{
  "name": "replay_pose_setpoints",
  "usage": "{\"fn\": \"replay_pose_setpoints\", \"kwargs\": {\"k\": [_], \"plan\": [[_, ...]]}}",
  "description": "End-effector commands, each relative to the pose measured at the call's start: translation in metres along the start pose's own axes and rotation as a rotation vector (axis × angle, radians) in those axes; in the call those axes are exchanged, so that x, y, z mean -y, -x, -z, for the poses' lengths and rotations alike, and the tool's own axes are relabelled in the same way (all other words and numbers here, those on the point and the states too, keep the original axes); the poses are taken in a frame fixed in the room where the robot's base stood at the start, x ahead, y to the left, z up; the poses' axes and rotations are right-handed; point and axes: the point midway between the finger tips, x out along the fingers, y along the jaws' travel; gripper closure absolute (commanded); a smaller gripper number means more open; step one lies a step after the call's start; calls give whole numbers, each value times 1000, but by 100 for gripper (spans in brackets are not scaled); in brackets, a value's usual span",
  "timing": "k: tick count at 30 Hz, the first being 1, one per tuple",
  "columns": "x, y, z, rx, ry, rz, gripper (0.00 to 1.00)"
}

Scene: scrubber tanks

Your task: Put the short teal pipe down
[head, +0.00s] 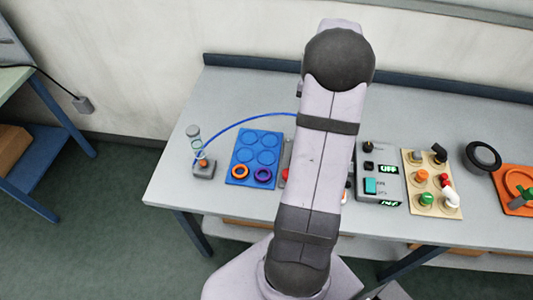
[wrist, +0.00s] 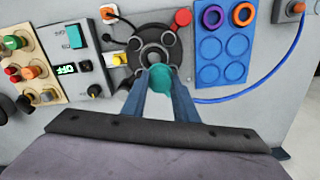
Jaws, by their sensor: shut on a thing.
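The short teal pipe (wrist: 160,76) is between the two blue-grey fingers of my gripper (wrist: 160,84) in the wrist view. My gripper is shut on it. The pipe is seen nearly end-on, so its full length is hidden. Beyond it lies a dark round fixture (wrist: 155,38) with several round fittings, overlapped by the pipe's far end. I cannot tell whether the pipe touches the fixture or is above it. In the head view my arm hides the gripper, the pipe and most of the fixture.
A blue tray (head: 242,151) with orange and purple rings stands to the left. A grey control box (head: 379,194) with a teal button and a beige panel (head: 437,209) with several fittings stand to the right. A blue hose (head: 235,122) arches behind the tray. A red knob (wrist: 183,17) is close to the fixture.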

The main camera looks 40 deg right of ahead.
Motion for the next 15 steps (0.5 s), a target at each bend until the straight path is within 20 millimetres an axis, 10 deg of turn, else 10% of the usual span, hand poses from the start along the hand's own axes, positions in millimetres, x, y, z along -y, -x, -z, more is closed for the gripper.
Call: {"fn": "replay_pose_setpoints", "kwargs": {"k": [15], "plan": [[162,-23,29,-1,709,0,100]]}}
